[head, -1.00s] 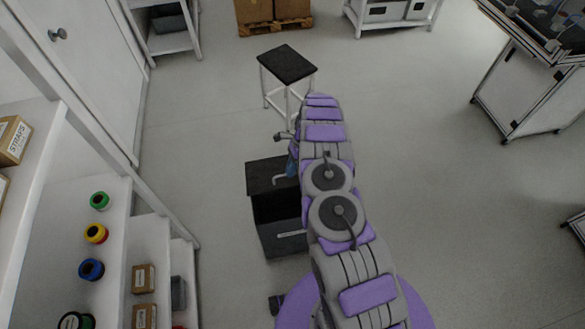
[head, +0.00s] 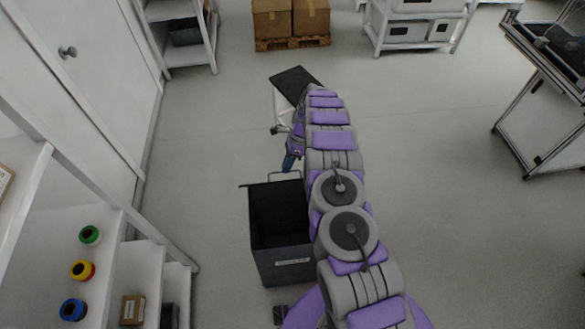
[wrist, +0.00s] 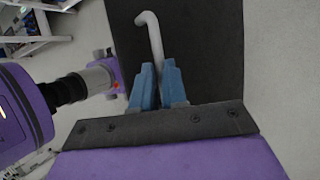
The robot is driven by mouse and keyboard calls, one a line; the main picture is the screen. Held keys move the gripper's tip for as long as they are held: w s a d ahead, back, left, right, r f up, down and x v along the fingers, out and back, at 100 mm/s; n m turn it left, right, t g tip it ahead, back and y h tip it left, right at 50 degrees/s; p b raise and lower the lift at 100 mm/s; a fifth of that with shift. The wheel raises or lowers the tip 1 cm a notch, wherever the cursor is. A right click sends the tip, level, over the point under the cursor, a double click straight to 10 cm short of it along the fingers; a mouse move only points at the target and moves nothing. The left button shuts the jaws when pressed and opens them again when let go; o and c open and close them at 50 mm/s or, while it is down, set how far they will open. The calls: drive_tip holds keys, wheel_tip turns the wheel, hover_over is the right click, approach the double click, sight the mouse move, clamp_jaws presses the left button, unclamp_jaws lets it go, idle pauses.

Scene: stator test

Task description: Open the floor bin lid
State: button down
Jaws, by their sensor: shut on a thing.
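The black floor bin (head: 281,262) stands on the floor left of my arm in the head view, with a pale label on its front. Its dark inside shows from above. The lid is raised; in the head view only a thin dark edge of it seems to show at the bin's far side. In the wrist view the lid (wrist: 200,50) is a dark panel, with its pale bent handle (wrist: 149,27) between my blue fingers. My gripper (wrist: 157,72) is shut on the handle. In the head view my gripper (head: 289,163) is at the bin's far side, partly hidden by my arm.
A black-topped stool (head: 293,82) stands beyond the bin, partly behind my arm. White shelves with coloured spools (head: 82,270) line the left. Boxes on a pallet (head: 291,42) stand at the back. The floor on the right is mostly clear.

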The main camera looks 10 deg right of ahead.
drive_tip(key=shift+s+a+r, duration=0.15)
drive_tip(key=shift+a, duration=0.8)
drive_tip(key=shift+d+f, duration=0.2)
drive_tip(key=shift+d, duration=0.5)
drive_tip(key=shift+a, duration=0.35)
drive_tip(key=c, duration=1.2)
unclamp_jaws()
drive_tip(key=shift+d, duration=0.15)
drive_tip(key=shift+c, duration=0.2)
drive_tip(key=shift+o, duration=0.4)
drive_tip(key=shift+r, duration=0.15)
